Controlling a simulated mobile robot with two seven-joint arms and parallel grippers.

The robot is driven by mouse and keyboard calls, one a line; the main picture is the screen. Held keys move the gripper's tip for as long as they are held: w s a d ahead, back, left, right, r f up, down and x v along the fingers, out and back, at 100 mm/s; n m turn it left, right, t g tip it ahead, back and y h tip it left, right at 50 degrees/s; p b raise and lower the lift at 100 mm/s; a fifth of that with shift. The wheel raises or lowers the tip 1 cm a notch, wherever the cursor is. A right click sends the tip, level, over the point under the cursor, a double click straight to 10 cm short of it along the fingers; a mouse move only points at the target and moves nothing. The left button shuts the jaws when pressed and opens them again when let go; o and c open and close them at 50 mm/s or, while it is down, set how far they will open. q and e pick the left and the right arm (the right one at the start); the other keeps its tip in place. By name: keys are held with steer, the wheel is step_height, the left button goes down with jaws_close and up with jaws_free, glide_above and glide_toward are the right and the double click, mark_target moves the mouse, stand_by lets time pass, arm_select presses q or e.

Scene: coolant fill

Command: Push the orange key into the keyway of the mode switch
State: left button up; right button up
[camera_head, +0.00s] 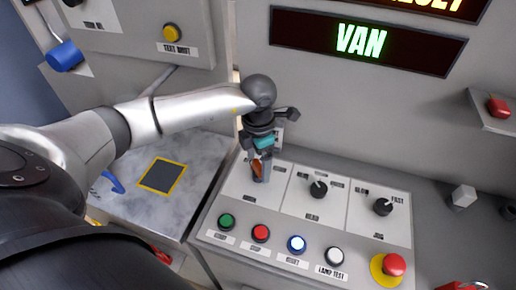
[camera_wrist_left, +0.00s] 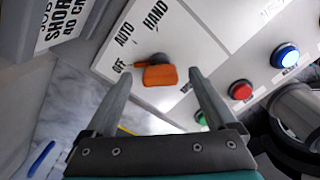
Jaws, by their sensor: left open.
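The orange key (camera_wrist_left: 160,75) stands at the mode switch (camera_wrist_left: 155,60) on the white panel marked OFF, AUTO and HAND. Its orange head faces my left wrist camera, and a dark round part shows behind it. How deep the key sits in the keyway cannot be seen. In the head view the key (camera_head: 257,168) is partly covered by my left gripper (camera_head: 259,178), which points down at the panel. In the left wrist view the two fingers of my left gripper (camera_wrist_left: 158,85) are apart, one on each side of the key, with gaps between. My right gripper is not in view.
Two black knobs (camera_head: 318,188) (camera_head: 382,206) stand to the right on the panel. Green, red, blue and white buttons (camera_head: 297,244) line its front, with a red emergency button (camera_head: 394,264) at right. A marble top with a dark yellow-edged square (camera_head: 162,176) lies left.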

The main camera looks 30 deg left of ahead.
mark_target(258, 164)
arm_select(q)
steer(key=shift+f, duration=0.65)
steer(key=c, duration=1.3)
steer(key=shift+o, duration=0.3)
steer(key=o, duration=1.2)
step_height(258, 164, up, 15)
steer(key=shift+r, duration=0.15)
